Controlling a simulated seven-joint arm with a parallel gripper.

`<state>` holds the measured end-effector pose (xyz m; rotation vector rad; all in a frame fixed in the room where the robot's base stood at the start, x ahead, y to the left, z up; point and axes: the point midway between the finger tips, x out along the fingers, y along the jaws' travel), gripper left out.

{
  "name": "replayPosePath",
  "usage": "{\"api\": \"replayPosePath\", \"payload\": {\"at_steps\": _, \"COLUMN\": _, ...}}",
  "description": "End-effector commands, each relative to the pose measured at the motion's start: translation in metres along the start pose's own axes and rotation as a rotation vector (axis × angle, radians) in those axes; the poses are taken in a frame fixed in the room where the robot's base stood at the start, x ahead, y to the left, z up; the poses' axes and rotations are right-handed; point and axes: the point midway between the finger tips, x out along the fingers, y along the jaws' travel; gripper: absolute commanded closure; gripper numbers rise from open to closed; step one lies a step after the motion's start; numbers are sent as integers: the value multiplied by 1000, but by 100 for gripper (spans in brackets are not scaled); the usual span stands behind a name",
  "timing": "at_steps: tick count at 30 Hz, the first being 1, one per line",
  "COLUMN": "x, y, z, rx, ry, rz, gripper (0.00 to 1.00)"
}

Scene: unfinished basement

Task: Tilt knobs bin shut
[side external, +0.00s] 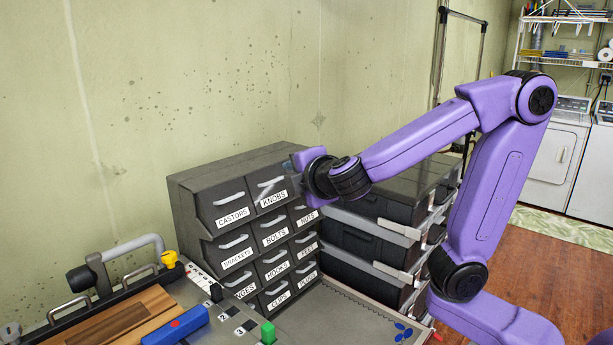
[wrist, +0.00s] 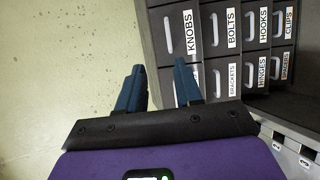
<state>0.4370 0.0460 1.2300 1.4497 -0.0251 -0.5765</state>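The knobs bin (side external: 264,187) is in the top row of a dark grey cabinet, right of the castors bin (side external: 215,205). It has a white handle and a KNOBS label. In the wrist view the knobs bin (wrist: 181,12) is at the top, its label larger than those of the lower bins. I cannot tell its exact tilt. My gripper (side external: 298,163) is at the cabinet's upper right in the side view, close to the knobs bin. In the wrist view my gripper (wrist: 158,66) has two blue fingers apart with nothing between them. Contact with the bin cannot be made out.
Below are the bolts bin (side external: 272,228), brackets bin (side external: 232,247) and other labelled bins. Dark storage drawers (side external: 370,240) stand to the right of the cabinet. The wall is behind.

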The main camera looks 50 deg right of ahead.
Motion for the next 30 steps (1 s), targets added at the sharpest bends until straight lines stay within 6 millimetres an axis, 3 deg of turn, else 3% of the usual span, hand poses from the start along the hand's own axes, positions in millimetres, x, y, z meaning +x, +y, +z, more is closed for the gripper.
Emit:
{"api": "replayPosePath", "payload": {"at_steps": 6, "x": -34, "y": 0, "z": -1, "rx": 1, "ry": 5, "rz": 1, "gripper": 65}}
{"api": "replayPosePath", "payload": {"at_steps": 10, "x": -44, "y": 0, "z": 0, "rx": 0, "ry": 3, "rz": -1, "gripper": 65}}
{"api": "replayPosePath", "payload": {"at_steps": 26, "x": -47, "y": 0, "z": 1, "rx": 0, "ry": -1, "rz": -2, "gripper": 65}}
{"api": "replayPosePath", "payload": {"at_steps": 30, "x": -46, "y": -9, "z": 3, "rx": -3, "ry": 3, "rz": -40, "gripper": 65}}
